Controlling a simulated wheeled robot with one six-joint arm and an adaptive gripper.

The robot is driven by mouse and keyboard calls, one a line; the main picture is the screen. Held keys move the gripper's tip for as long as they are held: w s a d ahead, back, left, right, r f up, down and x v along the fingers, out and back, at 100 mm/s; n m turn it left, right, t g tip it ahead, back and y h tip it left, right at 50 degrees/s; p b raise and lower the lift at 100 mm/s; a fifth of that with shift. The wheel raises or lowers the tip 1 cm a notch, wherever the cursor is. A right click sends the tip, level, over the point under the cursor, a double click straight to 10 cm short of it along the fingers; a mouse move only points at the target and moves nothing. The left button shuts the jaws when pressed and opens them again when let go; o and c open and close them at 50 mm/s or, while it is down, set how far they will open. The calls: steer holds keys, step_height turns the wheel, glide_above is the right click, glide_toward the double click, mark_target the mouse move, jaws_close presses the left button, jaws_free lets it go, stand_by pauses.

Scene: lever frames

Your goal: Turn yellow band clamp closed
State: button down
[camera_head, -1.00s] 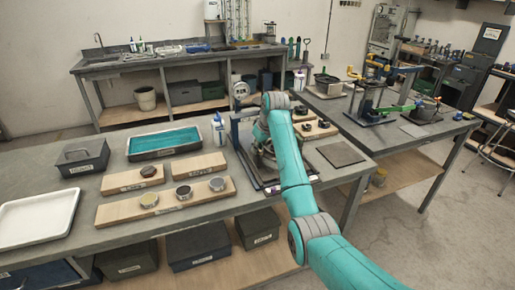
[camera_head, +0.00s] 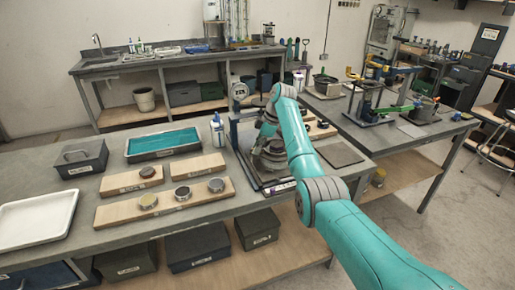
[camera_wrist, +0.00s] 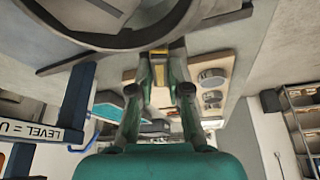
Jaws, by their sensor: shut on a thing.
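In the wrist view my gripper (camera_wrist: 161,62) has its two dark fingers closed on a narrow yellow piece, the yellow band clamp's handle (camera_wrist: 160,94). Its upper end meets the rim of a large grey round body (camera_wrist: 95,38), which fills the top of the view. The rest of the clamp is hidden or out of frame, so I cannot tell how far it is turned. In the head view my arm and wrist cover the clamp and the fingertips, over the dark frame (camera_head: 236,140) on the bench.
A dark blue post (camera_wrist: 74,100) with a "LEVEL" label stands close at left in the wrist view. On the bench are wooden boards with round pieces (camera_head: 164,200), a teal-filled tray (camera_head: 163,143), a white bottle (camera_head: 218,130) and a dark flat plate (camera_head: 340,153).

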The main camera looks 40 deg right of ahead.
steer(key=shift+w+n+g+y, duration=0.15)
steer(key=shift+n+g, duration=0.15)
steer(key=shift+n, duration=0.5)
steer(key=shift+n+g+y, duration=0.15)
steer(key=shift+n+g, duration=0.15)
steer(key=shift+n, duration=0.8)
steer(key=c, duration=1.4)
jaws_free()
steer(key=v, duration=1.2)
